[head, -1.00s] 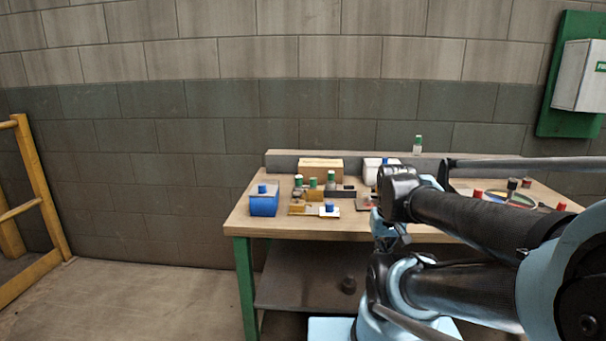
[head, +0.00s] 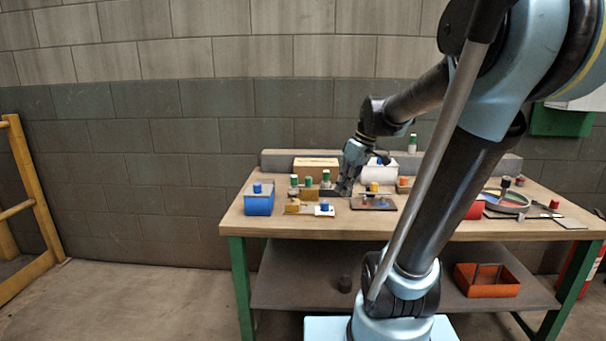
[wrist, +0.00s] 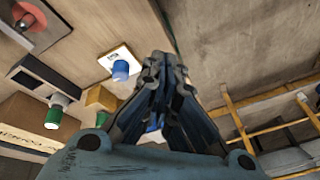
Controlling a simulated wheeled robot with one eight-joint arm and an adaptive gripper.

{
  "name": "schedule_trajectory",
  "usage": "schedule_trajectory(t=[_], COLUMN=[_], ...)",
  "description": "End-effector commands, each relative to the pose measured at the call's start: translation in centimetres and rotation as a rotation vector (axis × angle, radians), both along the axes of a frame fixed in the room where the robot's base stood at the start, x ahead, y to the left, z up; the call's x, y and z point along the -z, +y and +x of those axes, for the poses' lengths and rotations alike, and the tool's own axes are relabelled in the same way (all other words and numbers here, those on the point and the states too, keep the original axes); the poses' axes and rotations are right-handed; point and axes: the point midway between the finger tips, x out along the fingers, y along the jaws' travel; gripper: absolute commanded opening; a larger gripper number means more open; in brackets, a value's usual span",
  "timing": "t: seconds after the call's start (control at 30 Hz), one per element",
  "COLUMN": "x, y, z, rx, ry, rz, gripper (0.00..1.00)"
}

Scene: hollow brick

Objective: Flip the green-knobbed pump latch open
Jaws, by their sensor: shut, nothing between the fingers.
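Several green knobs stand in a cluster on the left half of the table, including a left one (head: 294,180), a middle one (head: 308,181) and a right one (head: 326,176). I cannot tell which belongs to the pump latch. In the wrist view a green knob (wrist: 53,117) with a pale collar sits beside a dark block (wrist: 42,76). My gripper (head: 343,191) is low over the table, just right of the green knobs. In the wrist view its fingers (wrist: 155,60) are together and empty, apart from the green knob, with their tips near a blue knob (wrist: 120,70).
A blue box (head: 259,204) stands at the table's left end, with a cardboard box (head: 317,168) behind the knobs. A white plate (head: 324,211) carries the blue knob. A plate with a yellow knob (head: 374,187) lies right of my gripper. The table's front strip is clear.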

Motion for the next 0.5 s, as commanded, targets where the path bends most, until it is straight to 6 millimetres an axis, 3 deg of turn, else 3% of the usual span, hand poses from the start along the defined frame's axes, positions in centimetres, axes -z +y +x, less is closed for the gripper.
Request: schedule_trajectory(t=[0.2,0.5], x=[-2.7,-5.0], y=[2.2,5.0], z=[6.1,14.2], rx=[-0.246,-0.576], ry=[-0.050,-0.162], rz=[0.094,0.233], gripper=[0.00,0.00])
